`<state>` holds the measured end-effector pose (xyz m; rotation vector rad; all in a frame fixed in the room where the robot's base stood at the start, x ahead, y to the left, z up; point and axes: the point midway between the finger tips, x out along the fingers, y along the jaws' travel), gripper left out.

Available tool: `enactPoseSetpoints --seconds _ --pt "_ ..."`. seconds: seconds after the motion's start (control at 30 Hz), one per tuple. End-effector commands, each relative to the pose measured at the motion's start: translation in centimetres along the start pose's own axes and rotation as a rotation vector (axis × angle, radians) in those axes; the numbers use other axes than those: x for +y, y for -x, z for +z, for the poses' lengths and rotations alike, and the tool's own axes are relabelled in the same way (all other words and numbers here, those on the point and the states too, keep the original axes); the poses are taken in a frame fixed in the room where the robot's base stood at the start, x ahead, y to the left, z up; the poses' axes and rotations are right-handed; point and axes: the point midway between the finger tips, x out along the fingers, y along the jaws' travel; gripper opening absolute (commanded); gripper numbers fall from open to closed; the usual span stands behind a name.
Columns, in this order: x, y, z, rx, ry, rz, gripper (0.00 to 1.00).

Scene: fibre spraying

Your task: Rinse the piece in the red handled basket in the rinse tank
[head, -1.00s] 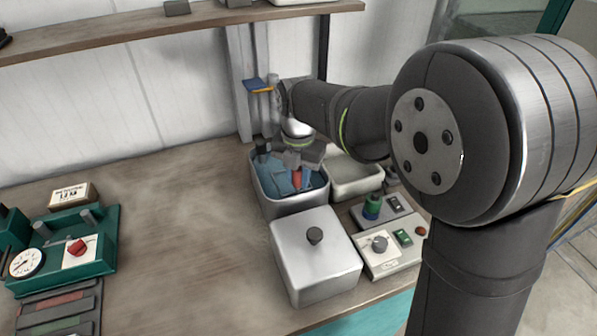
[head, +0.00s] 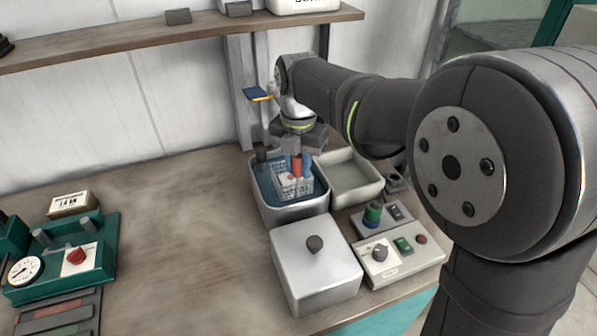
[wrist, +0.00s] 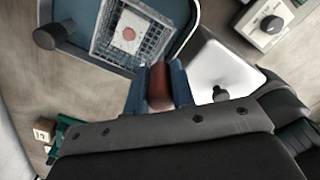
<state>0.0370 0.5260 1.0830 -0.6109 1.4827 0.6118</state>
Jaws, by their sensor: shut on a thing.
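My gripper (head: 301,158) is shut on the red handle (head: 296,164) of a wire basket; the handle also shows between my fingers in the wrist view (wrist: 159,88). The white wire basket (head: 305,188) hangs below my gripper, over or partly inside the open metal tank (head: 291,213) with blue-grey liquid; how deep it sits I cannot tell. In the wrist view a pale piece with a red round mark (wrist: 129,35) lies in the basket.
A lidded metal box (head: 315,262) stands in front of the tank. An empty pale tray (head: 347,181) is at its right. A control box with knob (head: 380,252) is at the lower right. A green device (head: 66,255) stands far left. The table's middle left is clear.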

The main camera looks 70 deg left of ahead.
Motion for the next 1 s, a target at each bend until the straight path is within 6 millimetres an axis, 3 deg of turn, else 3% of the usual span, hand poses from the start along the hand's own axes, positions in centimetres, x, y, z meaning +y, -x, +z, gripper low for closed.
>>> enactPoseSetpoints --seconds 0.5,1.0 --pt "0.0 4.6 0.0 -0.001 0.000 0.001 0.00" --pt "-0.4 4.9 0.3 0.000 -0.017 0.000 0.00"
